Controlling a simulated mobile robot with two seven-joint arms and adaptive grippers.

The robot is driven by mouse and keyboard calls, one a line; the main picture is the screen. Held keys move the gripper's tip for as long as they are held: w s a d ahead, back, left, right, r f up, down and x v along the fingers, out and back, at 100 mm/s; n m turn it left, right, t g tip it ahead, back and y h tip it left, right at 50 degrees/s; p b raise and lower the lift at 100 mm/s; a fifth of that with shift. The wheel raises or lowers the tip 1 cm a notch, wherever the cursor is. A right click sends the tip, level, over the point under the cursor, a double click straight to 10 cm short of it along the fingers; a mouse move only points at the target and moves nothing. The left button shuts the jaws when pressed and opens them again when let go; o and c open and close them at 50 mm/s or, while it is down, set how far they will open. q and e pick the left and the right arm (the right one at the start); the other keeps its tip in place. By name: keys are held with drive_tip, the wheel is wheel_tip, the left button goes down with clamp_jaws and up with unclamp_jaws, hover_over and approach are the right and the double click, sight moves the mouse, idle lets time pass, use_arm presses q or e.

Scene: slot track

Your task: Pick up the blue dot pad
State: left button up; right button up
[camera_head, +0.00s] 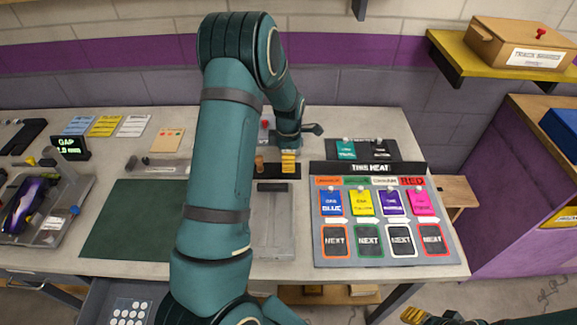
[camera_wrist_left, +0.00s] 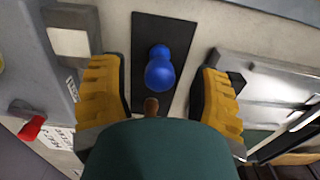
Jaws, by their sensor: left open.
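A blue, round-headed piece, taken as the blue dot pad (camera_wrist_left: 159,70), stands on a black strip (camera_wrist_left: 146,28) in the left wrist view. My left gripper (camera_wrist_left: 160,84) is open, with one yellow finger on each side of the blue piece. A gap shows between it and each finger. In the head view my left gripper (camera_head: 288,160) is over the black strip, and I cannot make out the blue piece there. My right gripper (camera_head: 425,316) is at the bottom right edge, cut off, so its opening is unclear.
A brown knob (camera_head: 259,163) stands on the strip close by. The heat board (camera_head: 386,222) with coloured cards is to the right. A dark green mat (camera_head: 130,222) lies left of my arm. A small grey tray (camera_head: 273,225) is in front of the strip.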

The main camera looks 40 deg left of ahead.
use_arm(q)
drive_tip(key=shift+f, duration=0.95)
clamp_jaws()
drive_tip(key=shift+r, duration=0.1)
